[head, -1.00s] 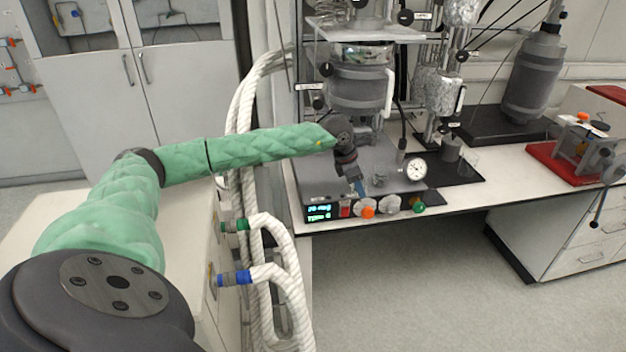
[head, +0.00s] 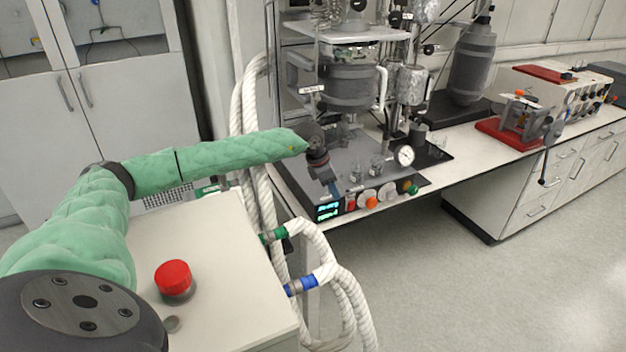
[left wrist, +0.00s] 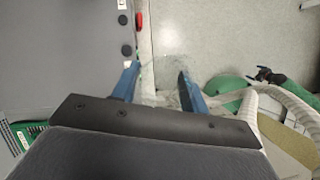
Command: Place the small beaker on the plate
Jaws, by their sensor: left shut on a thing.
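My left gripper (head: 332,186) hangs at the front left edge of the grey plate (head: 300,182) of the reactor stand. In the left wrist view its two blue fingers (left wrist: 158,88) are closed on a clear glass beaker (left wrist: 160,72), of which only a faint outline shows. The held beaker is too small to make out in the head view. Small clear glass pieces (head: 377,166) stand on the plate to the right of the gripper. A black gripper on a green arm, apparently my right one (left wrist: 264,74), shows small in the left wrist view; its jaws are unclear.
A control panel with a lit display (head: 328,211) and knobs lines the plate's front edge. White hoses (head: 322,250) hang close by. A red button (head: 174,277) sits on a white box.

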